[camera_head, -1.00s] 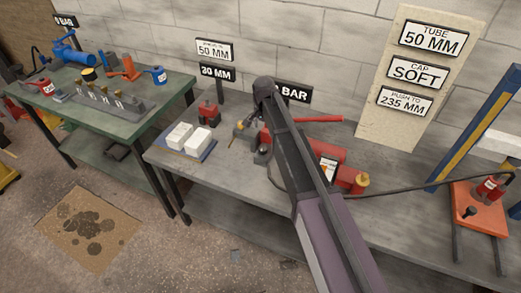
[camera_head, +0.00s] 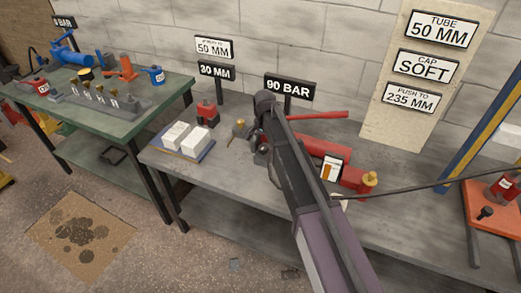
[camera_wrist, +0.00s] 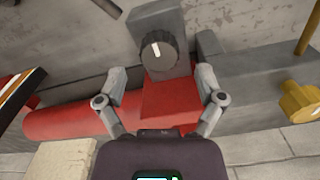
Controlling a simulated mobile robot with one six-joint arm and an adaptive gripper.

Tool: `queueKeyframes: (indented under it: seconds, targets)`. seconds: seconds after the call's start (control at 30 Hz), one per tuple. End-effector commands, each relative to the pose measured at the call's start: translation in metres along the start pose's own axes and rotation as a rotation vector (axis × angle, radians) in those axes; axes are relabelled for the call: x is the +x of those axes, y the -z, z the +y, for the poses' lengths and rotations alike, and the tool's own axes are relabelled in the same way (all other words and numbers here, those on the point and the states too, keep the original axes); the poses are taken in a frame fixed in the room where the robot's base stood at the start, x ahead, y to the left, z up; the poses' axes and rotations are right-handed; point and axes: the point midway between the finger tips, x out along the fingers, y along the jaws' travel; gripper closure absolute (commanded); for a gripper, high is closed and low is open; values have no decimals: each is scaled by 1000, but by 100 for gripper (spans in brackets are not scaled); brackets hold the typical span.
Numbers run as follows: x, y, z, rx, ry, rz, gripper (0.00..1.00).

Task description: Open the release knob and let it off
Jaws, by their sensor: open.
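The release knob (camera_wrist: 157,56) is a round, dark, ribbed knob with a white pointer line. It sits on a grey block (camera_wrist: 168,25) beside a red part (camera_wrist: 170,100) in the wrist view. The pointer line leans slightly from straight up. My gripper (camera_wrist: 161,77) is open, with one finger on each side of the knob and a gap on both sides. No contact shows. In the head view my gripper (camera_head: 262,150) is over the bench by the red pump cylinder (camera_head: 318,147), and my arm hides the knob.
A brass knob (camera_wrist: 302,100) stands to the right in the wrist view. On the bench (camera_head: 230,178) are white blocks (camera_head: 186,137), a red lever (camera_head: 318,115) and a screen or gauge box (camera_head: 331,168). A "90 BAR" sign (camera_head: 288,88) stands behind my arm. A hose runs right.

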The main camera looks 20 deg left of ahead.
Motion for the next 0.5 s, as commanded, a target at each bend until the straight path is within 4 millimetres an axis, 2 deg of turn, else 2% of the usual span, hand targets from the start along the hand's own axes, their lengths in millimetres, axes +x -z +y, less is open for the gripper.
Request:
queueKeyframes:
  seconds: [0.03, 0.2, 0.5]
  targets:
    - [8, 0, 0, 0, 0, 0, 13]
    - [18, 0, 0, 1, 0, 0, 13]
    - [24, 1, 1, 1, 0, 0, 13]
